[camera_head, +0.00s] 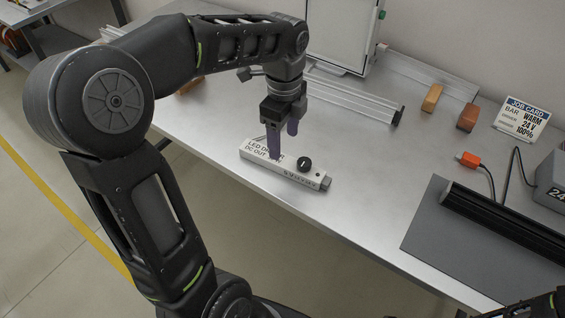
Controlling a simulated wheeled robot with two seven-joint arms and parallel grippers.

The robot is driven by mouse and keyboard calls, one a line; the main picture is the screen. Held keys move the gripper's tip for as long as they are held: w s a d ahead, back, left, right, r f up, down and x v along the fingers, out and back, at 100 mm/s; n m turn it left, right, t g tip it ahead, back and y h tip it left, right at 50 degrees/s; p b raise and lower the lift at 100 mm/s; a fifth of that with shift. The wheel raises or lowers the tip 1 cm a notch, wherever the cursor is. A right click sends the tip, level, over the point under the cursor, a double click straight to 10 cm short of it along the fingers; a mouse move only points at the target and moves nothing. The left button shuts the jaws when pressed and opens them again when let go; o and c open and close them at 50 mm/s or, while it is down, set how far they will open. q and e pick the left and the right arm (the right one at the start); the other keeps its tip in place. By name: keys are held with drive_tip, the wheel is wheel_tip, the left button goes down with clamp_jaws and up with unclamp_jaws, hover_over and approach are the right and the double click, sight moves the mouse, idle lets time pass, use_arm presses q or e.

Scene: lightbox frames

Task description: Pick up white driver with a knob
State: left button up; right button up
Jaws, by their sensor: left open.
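The white driver (298,178) lies on the metal table (350,222), a long white box with "LED" and "DC OUT" lettering and a black round knob near its right end. My left gripper (282,142) points down over the left part of the driver. Its two purple-grey fingers are apart, and one finger covers part of the lettering. I cannot tell whether the fingers touch the driver. Part of my right arm shows at the bottom right corner, but its gripper is out of view.
Behind stand a framed panel (342,32) and metal rails (350,98). Yellow (432,97) and brown (468,117) blocks and a job card (522,118) are at the back right. A grey mat (432,232) bears a black bar (505,222). An orange connector (467,159) has a cable.

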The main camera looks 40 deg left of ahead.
sight(282, 159)
use_arm(q)
drive_tip(key=shift+f, duration=1.15)
drive_tip(key=shift+s+a+f+p, duration=0.1)
drive_tip(key=shift+f+p, duration=0.05)
drive_tip(key=shift+f, duration=1.2)
drive_tip(key=shift+s+f+p, duration=0.1)
drive_tip(key=shift+f+p, duration=0.05)
drive_tip(key=shift+f, duration=1.15)
clamp_jaws()
